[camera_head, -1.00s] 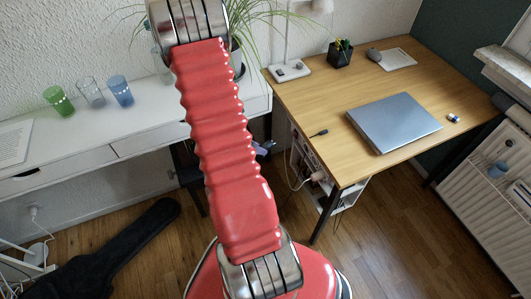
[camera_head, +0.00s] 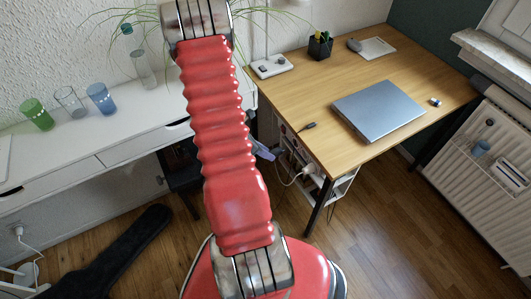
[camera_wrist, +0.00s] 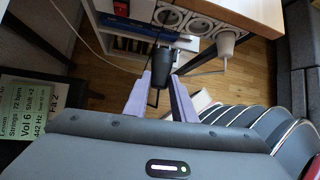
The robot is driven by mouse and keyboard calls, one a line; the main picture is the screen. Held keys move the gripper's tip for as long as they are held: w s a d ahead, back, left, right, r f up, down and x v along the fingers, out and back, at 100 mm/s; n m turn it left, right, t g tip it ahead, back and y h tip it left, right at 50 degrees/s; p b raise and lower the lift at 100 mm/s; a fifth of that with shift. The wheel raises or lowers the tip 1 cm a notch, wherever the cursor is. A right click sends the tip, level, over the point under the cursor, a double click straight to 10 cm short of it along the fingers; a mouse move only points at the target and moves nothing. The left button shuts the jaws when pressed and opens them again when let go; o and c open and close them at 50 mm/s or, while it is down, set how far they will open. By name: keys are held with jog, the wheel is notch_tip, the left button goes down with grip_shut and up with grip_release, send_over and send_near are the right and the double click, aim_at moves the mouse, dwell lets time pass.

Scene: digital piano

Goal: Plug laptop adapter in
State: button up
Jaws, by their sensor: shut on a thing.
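In the wrist view, my gripper (camera_wrist: 160,92) has two lavender fingers shut on a black adapter (camera_wrist: 161,66). The adapter's far end points up toward a white power strip (camera_wrist: 186,22) with round sockets under the desk edge. Whether it touches the strip is not clear. A white plug (camera_wrist: 227,42) sits in the strip's right socket. In the head view my gripper (camera_head: 262,150) shows only partly behind my red arm, left of the desk's front corner.
The wooden desk (camera_head: 300,95) stands right of a white shelf (camera_head: 130,120) with glasses. A lit display (camera_wrist: 28,115) is close at left in the wrist view. A radiator (camera_head: 480,160) is at the right. Floor is visible below the desk.

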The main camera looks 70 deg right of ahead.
aim_at(279, 148)
jog(key=shift+s+d, duration=1.7)
jog(key=shift+d, duration=0.25)
jog(key=shift+s+a+r+m+t+h, duration=0.1)
jog(key=shift+s+a+m+t+h, duration=0.1)
jog(key=shift+m+t+h, duration=0.3)
jog(key=shift+s+d, duration=0.8)
jog(key=shift+d, duration=0.15)
dwell(1.0)
jog(key=o, duration=1.1)
jog(key=shift+r, duration=0.15)
jog(key=shift+v, duration=2.4)
jog(key=shift+a, duration=0.1)
jog(key=v, duration=1.3)
jog(key=shift+a+r, duration=0.25)
